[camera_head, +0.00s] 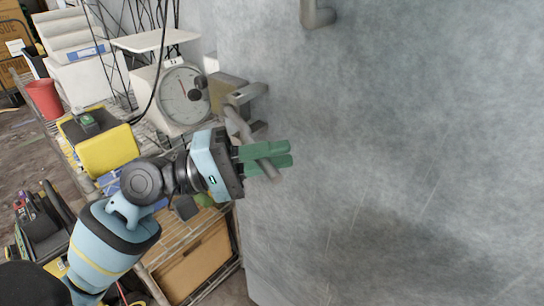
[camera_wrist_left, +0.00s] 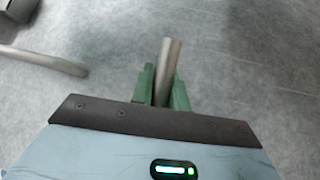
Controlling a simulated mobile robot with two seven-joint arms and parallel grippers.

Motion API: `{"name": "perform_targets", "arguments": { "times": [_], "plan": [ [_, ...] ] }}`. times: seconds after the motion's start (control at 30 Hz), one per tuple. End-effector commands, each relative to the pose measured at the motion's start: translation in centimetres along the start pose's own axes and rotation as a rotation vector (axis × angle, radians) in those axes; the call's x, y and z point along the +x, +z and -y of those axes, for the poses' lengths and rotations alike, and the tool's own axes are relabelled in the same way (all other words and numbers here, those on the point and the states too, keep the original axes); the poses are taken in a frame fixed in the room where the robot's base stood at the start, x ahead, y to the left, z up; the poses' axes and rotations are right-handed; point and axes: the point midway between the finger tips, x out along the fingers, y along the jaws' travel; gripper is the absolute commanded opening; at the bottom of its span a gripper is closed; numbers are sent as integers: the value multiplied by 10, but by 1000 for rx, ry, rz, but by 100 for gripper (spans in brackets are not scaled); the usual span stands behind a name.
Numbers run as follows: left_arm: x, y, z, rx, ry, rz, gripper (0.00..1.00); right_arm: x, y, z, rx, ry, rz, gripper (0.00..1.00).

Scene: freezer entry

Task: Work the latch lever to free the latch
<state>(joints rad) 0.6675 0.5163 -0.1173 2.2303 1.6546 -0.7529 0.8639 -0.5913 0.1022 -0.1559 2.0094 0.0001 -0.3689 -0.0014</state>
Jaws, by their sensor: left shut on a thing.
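The latch lever (camera_head: 239,127) is a grey metal bar that slants down from the latch (camera_head: 247,95) at the left edge of the grey door (camera_head: 390,140). My left gripper (camera_head: 277,154) reaches in from the left, with its green fingers on either side of the lever's lower part. It is shut on the lever. In the left wrist view the lever (camera_wrist_left: 169,58) stands up between the two green fingers (camera_wrist_left: 163,92), its tip sticking out beyond them. The part deep between the fingers is hidden. My right gripper is in neither view.
A grey metal handle (camera_head: 317,14) sticks out of the door at the top. Left of the door, a rack holds a dial scale (camera_head: 183,95) and a yellow box (camera_head: 108,150), close to my left arm. A cardboard box (camera_head: 195,262) sits below. The door face to the right is clear.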

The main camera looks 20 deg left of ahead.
Motion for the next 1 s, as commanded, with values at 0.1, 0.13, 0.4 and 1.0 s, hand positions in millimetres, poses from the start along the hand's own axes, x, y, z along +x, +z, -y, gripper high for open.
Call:
{"name": "perform_targets", "arguments": {
  "times": [0.1, 0.13, 0.4, 1.0],
  "plan": [
    [0, -2, 0, 1, 0, -4, 0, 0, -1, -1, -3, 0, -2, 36],
    [0, -2, 0, 1, 0, -4, 20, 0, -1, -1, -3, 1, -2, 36],
    [0, -1, 0, 1, 0, -3, 38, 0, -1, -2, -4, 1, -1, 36],
    [-58, -1, 4, -2, -4, -6, 38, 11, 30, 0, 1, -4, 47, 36]
  ]
}}
